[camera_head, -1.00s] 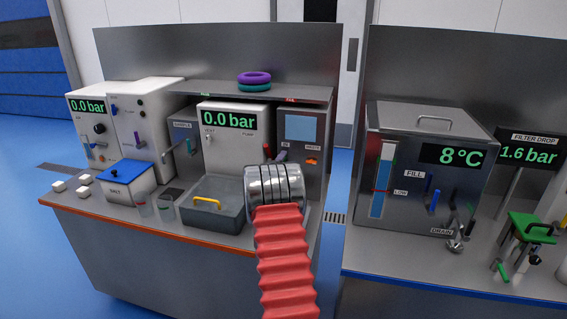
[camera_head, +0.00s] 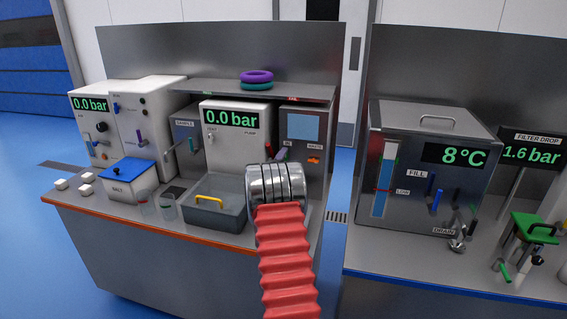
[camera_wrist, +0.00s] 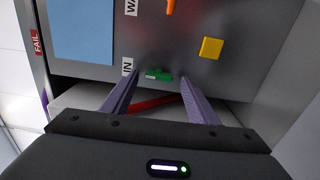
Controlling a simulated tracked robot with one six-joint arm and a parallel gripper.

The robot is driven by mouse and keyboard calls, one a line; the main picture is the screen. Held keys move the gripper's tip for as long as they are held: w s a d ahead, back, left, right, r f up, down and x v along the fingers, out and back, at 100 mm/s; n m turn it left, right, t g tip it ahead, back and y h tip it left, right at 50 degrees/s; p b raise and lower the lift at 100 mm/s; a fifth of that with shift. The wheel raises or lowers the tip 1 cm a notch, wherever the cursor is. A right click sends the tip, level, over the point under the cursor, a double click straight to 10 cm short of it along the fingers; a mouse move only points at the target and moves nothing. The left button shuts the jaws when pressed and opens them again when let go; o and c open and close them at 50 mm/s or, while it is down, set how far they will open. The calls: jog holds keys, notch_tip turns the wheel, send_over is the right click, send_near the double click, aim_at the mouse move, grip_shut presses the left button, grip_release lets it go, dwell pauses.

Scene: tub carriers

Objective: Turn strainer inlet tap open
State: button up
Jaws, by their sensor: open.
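No label reading "strainer" is legible. In the wrist view, a small green handle (camera_wrist: 158,74) sits on a grey panel (camera_wrist: 225,80) beside an "IN" label. My gripper (camera_wrist: 157,78) is open, its two purple fingers on either side of this handle; whether they touch it I cannot tell. A red bar (camera_wrist: 155,103) lies slantwise between the fingers, nearer the palm. In the head view, my arm's metal wrist partly hides this grey unit (camera_head: 317,130). Another green lever (camera_head: 503,272) stands on the right bench below the "FILTER DROP" display (camera_head: 531,152).
A yellow square (camera_wrist: 210,47) and an orange part (camera_wrist: 171,7) are on the panel near the fingers. A grey basin (camera_head: 212,208) with a yellow handle stands left of my arm. A steel tank (camera_head: 400,215) stands on the right bench, across a floor gap.

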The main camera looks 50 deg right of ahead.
jog(key=v, duration=1.3)
jog(key=shift+a, duration=0.45)
jog(key=shift+s, duration=0.1)
